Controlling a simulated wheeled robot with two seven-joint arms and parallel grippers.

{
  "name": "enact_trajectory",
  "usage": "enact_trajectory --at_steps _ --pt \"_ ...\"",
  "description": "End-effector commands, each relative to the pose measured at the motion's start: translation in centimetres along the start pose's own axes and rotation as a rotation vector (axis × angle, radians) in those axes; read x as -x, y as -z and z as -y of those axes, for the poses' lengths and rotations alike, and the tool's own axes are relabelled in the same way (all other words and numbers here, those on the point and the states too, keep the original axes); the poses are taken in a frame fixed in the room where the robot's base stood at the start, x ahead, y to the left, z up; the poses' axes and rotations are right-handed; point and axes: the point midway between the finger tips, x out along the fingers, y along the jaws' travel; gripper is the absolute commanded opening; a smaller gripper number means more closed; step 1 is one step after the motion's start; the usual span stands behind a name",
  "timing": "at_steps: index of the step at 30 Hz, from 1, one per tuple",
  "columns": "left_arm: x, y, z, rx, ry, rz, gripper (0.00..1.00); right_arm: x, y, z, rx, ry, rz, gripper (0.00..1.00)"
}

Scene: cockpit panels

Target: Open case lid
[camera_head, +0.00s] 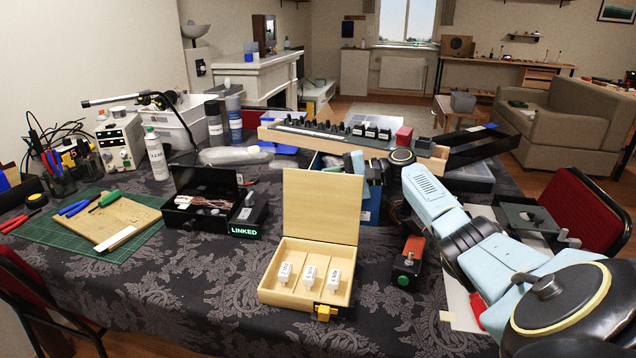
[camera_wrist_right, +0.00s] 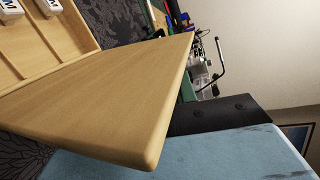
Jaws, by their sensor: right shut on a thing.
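The light wooden case (camera_head: 308,285) stands on the dark patterned cloth at the front middle of the table. Its lid (camera_head: 320,205) is raised and stands about upright at the back edge. Inside are three compartments, each with a white labelled piece. A yellow latch (camera_head: 325,312) sits on the front. My right gripper (camera_head: 358,165) is at the lid's upper right edge, partly hidden behind it, and is shut on the lid. In the right wrist view the lid (camera_wrist_right: 110,90) fills the middle, with the compartments at upper left. My left gripper is not in view.
An open black case (camera_head: 205,205) with a LINKED sign stands left of the wooden case. A small black box with a green button (camera_head: 404,270) stands to its right. A green mat with a wooden board (camera_head: 120,222) lies at far left. The cloth in front is clear.

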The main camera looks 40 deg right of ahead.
Motion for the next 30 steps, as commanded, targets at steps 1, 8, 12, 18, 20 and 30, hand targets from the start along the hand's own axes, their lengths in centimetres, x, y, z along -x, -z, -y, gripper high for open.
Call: enact_trajectory --at_steps 1,8,12,18,20,30 --pt "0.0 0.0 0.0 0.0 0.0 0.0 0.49 0.1 0.0 -0.1 -0.001 -0.003 -0.001 0.0" --pt "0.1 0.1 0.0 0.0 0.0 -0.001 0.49 -0.1 0.0 0.0 0.002 -0.004 0.001 0.34" --pt "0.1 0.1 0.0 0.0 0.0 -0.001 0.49 -0.1 0.0 0.0 0.003 -0.004 0.001 0.49" --pt "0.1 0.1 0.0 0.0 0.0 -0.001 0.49 -0.1 0.0 0.0 0.003 -0.003 0.001 0.49" --pt "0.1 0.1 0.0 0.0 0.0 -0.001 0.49 0.0 0.0 0.0 0.003 -0.003 0.001 0.49" --pt "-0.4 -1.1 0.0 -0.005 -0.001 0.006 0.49 5.3 0.0 0.1 0.002 -0.004 -0.002 0.49"
